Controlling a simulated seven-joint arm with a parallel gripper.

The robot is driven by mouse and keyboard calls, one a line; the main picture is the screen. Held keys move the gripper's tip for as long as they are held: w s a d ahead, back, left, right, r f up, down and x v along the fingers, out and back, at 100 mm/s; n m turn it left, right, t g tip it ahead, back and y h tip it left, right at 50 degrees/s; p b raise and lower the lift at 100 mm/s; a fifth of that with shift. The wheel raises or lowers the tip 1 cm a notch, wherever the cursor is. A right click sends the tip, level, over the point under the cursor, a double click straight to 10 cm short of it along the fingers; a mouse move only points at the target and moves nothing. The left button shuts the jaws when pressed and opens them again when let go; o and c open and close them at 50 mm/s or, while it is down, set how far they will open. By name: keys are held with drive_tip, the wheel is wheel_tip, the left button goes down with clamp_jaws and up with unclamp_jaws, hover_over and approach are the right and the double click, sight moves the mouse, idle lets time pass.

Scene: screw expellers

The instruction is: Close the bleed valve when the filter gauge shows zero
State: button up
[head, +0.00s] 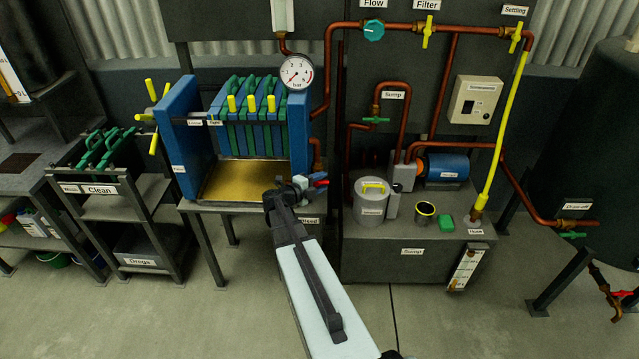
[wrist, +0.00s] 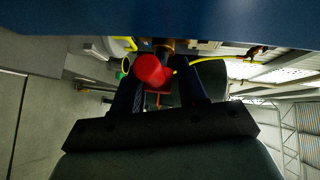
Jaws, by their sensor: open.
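The bleed valve shows as a red handle (head: 321,183) at the front right corner of the filter press, above a partly hidden label. In the wrist view the red handle (wrist: 151,69) is between the fingers of my gripper (wrist: 160,72). The fingers are apart, and I cannot tell whether either touches the handle. In the head view my gripper (head: 290,190) is at the valve and hides part of it. The filter gauge (head: 297,72) is a round white dial above the press's right end. Its needle is too small to read surely.
The blue filter press (head: 181,140) with green and blue plates stands over a brass-coloured tray (head: 240,182). A grey sump bench (head: 415,225) with a pot (head: 371,207) and copper pipes stands to the right. The floor in front is clear.

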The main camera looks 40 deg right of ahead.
drive_tip(key=v, duration=1.3)
drive_tip(key=shift+a, duration=0.4)
